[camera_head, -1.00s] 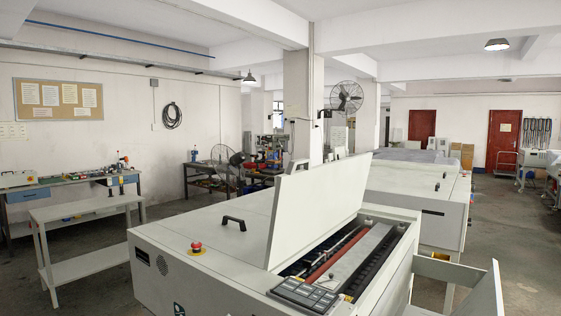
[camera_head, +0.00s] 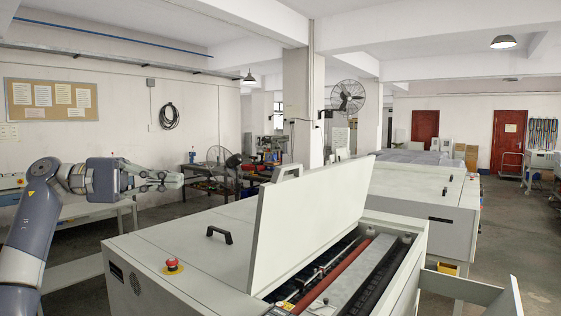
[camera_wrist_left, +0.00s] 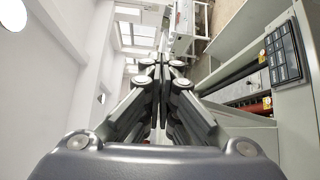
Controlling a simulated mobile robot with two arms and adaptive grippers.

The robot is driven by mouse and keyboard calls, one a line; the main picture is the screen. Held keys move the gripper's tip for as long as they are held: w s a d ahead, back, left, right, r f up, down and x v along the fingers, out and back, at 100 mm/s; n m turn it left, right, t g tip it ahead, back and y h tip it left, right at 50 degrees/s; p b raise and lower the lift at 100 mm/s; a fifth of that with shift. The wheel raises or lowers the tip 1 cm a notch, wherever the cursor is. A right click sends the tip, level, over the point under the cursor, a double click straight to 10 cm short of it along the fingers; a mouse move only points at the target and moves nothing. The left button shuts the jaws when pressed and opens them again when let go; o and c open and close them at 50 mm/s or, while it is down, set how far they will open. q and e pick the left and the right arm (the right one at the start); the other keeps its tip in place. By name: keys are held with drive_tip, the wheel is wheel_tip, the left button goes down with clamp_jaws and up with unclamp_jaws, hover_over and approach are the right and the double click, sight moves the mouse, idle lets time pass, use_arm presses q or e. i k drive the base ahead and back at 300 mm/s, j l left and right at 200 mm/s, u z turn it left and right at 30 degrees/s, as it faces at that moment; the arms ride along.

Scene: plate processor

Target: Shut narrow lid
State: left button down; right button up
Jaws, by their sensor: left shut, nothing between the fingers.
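The narrow lid (camera_head: 312,222) of the plate processor (camera_head: 190,262) stands raised and tilted, with a handle (camera_head: 288,171) at its top edge. Below it the opening shows a red roller (camera_head: 330,275) and a grey plate (camera_head: 352,275). My left gripper (camera_head: 180,179) is in the head view, left of the lid and apart from it, above the far side of the machine. Its fingers are shut and empty, and they also show closed in the left wrist view (camera_wrist_left: 159,95). My right gripper is not in view.
A black handle (camera_head: 219,234) and a red emergency button (camera_head: 173,265) stick up from the machine's top, left of the lid. A second machine (camera_head: 425,200) stands behind. A control panel (camera_wrist_left: 284,55) shows at right in the left wrist view.

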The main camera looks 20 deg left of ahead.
sight(296, 215)
drive_tip(key=i, duration=1)
